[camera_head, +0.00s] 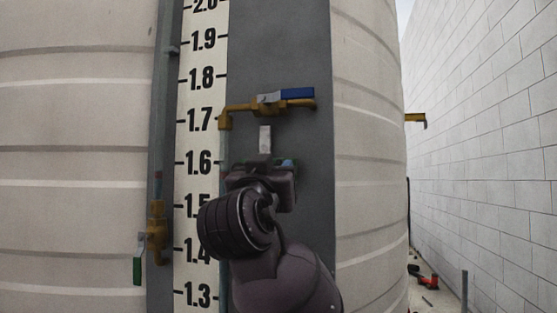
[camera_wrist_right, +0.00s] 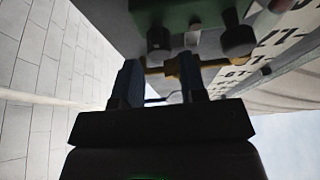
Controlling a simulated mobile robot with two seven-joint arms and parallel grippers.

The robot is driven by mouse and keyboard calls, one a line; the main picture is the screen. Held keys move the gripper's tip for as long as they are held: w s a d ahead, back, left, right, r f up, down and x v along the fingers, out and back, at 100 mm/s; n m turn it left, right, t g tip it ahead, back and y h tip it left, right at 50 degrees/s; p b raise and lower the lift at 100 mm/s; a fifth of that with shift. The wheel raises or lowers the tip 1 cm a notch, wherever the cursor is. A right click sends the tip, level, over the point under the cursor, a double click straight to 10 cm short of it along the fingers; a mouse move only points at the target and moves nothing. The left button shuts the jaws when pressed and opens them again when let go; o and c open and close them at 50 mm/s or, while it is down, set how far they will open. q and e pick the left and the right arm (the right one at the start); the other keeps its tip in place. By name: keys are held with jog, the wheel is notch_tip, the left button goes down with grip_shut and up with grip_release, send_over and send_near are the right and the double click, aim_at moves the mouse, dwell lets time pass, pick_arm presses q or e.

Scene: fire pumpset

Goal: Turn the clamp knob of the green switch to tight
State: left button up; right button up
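The green switch (camera_wrist_right: 190,14) is a green box at the top of the right wrist view. Two dark knobs stick out of it, one left of centre (camera_wrist_right: 158,40) and one farther right (camera_wrist_right: 238,42). My right gripper (camera_wrist_right: 158,65) is open, its two fingers apart. The left knob appears in line with the gap, just past the fingertips; I cannot tell whether they touch it. In the head view my right gripper (camera_head: 262,174) and wrist cover most of the switch. Only a small teal-green bit (camera_head: 288,162) shows beside it. My left gripper is not in view.
A yellow pipe with a blue-handled valve (camera_head: 297,94) is above my gripper on the grey panel (camera_head: 310,220). A yellow valve with a green handle (camera_head: 138,270) is at the lower left. A white ruled scale (camera_head: 190,150) runs beside the panel. A block wall (camera_head: 490,140) stands right.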

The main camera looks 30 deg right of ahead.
jog(key=shift+p+x, duration=0.4)
jog(key=shift+x, duration=1.3)
jog(key=shift+c, duration=0.3)
jog(key=shift+f, duration=0.1)
grip_shut()
